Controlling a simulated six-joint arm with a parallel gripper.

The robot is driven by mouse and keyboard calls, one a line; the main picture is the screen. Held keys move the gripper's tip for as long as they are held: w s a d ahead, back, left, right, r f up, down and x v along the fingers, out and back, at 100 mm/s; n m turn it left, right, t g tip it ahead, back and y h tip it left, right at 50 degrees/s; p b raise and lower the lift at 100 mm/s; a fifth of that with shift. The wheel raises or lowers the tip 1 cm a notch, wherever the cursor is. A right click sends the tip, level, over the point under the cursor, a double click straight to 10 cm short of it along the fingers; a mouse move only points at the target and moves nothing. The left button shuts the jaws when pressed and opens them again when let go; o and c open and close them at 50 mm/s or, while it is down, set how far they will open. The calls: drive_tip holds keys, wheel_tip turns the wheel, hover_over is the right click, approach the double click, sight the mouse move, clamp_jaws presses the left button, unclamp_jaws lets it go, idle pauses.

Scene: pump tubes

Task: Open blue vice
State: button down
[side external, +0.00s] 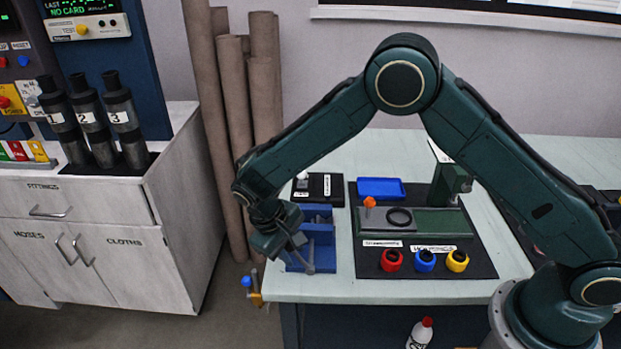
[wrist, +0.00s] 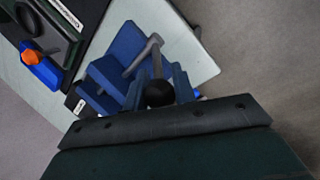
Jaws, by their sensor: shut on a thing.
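The blue vice (side external: 318,243) stands at the left front corner of the pale bench; it also shows in the wrist view (wrist: 128,42). A grey lever handle (wrist: 146,52) runs across it and ends in a black knob (wrist: 160,93). My gripper (side external: 290,243) is at the left side of the vice, by the handle. In the wrist view my gripper (wrist: 162,86) has a finger on each side of the knob end and is shut on the handle. In the side view my gripper hides part of the vice, and the jaw gap is hard to see.
A black box (side external: 325,189) and a blue tray (side external: 381,188) are behind the vice. To its right, a dark mat (side external: 480,269) carries a green fixture (side external: 440,222) and red, blue and yellow rings (side external: 424,261). Open floor lies left of the bench.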

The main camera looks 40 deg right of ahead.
drive_tip(key=shift+w+a+f+g+h, duration=0.25)
drive_tip(key=shift+w+f+g+h, duration=0.35)
drive_tip(key=shift+g+h, duration=0.25)
drive_tip(key=shift+a+h, duration=0.2)
drive_tip(key=shift+h, duration=0.05)
drive_tip(key=c, duration=1.1)
unclamp_jaws()
drive_tip(key=shift+c, duration=0.2)
drive_tip(key=shift+d+r, duration=0.15)
drive_tip(key=shift+s+d+r+t+y, duration=0.15)
drive_tip(key=shift+s+t+y, duration=0.1)
drive_tip(key=shift+y, duration=0.25)
